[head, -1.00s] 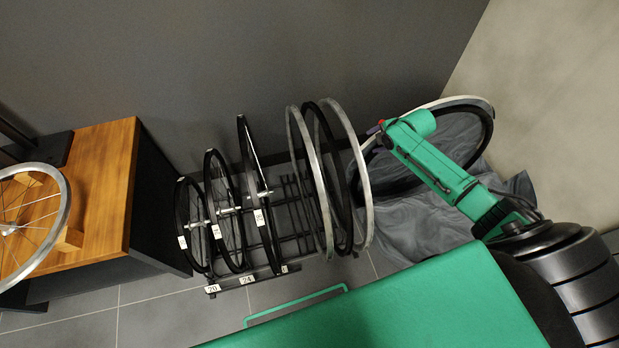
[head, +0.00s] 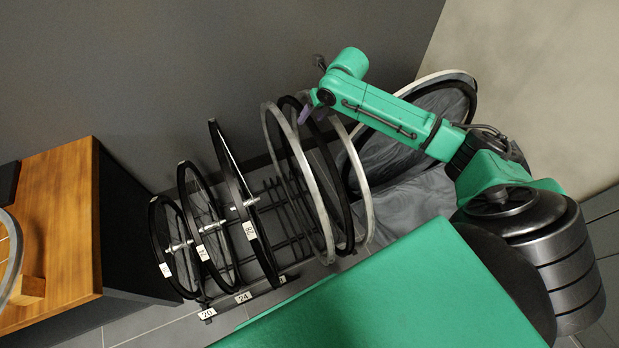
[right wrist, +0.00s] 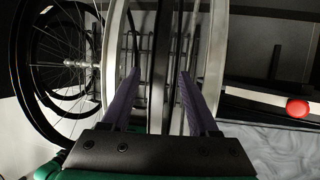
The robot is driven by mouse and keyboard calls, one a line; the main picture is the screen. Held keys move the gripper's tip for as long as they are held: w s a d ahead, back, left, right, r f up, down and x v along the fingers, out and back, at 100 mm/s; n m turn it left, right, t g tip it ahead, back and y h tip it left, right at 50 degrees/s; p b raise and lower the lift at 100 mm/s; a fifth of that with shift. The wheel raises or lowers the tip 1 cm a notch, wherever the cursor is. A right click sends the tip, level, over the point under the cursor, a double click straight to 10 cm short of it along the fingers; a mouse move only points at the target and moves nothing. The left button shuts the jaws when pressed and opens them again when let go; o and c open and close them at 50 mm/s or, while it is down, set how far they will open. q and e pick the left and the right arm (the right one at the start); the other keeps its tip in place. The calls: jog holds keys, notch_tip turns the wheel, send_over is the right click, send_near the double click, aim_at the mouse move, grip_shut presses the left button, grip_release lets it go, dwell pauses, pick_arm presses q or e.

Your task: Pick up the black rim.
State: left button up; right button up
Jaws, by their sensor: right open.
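The black rim (head: 349,230) stands upright in the floor rack, between a silver rim (head: 328,235) on its left and another silver rim (head: 367,210) on its right. My right gripper (head: 314,98) is at the top of these rims. In the right wrist view the right gripper (right wrist: 160,75) is open, with its purple fingers on either side of the black rim (right wrist: 163,50). A gap shows between fingers and rim. Silver rims stand just outside the fingers. My left gripper is not in view.
Several spoked black wheels (head: 205,225) stand in the rack (head: 285,225) to the left. A wooden-topped bench (head: 60,220) is farther left. A large wheel (head: 455,85) leans by grey cloth (head: 415,200) at the right wall.

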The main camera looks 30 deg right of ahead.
jog(key=shift+x, duration=1.05)
jog(key=shift+r, duration=0.1)
grip_shut()
dwell(0.4)
